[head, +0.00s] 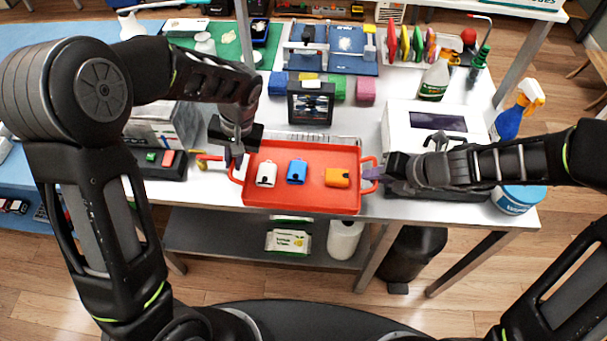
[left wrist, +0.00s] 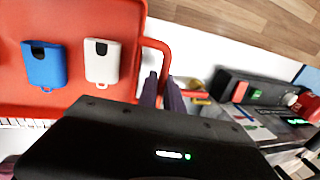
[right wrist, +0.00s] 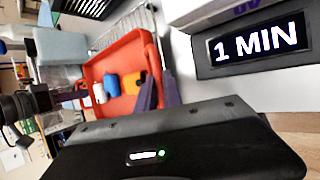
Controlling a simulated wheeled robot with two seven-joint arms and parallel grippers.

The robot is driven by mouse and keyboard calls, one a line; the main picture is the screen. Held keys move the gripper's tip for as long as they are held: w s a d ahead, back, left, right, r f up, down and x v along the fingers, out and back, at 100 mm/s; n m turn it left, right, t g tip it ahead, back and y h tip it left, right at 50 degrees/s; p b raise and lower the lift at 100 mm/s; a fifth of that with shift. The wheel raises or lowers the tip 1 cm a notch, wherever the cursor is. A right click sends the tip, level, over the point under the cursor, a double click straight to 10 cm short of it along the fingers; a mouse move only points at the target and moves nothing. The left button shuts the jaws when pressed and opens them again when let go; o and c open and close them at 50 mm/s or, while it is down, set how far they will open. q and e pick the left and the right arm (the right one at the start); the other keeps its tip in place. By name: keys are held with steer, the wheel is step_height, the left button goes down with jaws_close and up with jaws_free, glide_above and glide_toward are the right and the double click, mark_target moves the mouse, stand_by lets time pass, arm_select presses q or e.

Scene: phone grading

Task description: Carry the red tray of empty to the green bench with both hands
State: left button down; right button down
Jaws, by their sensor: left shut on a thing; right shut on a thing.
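The red tray (head: 270,208) is at the front edge of the white table and carries a white case (head: 266,174), a blue case (head: 297,172) and an orange case (head: 338,178). My left gripper (head: 236,160) is shut on its left handle, which shows in the left wrist view (left wrist: 158,44). My right gripper (head: 376,173) is shut on its right handle. The tray (right wrist: 120,47) also shows in the right wrist view. It looks about level. I cannot tell whether it touches the tabletop.
A small black-framed screen (head: 311,103) stands behind the tray. A white box with a dark display (head: 438,121) and a blue tub (head: 516,199) are at the right. A black device (head: 160,165) is at the left. A green mat (head: 226,38) lies at the back left.

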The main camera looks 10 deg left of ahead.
steer(key=shift+f, duration=0.1)
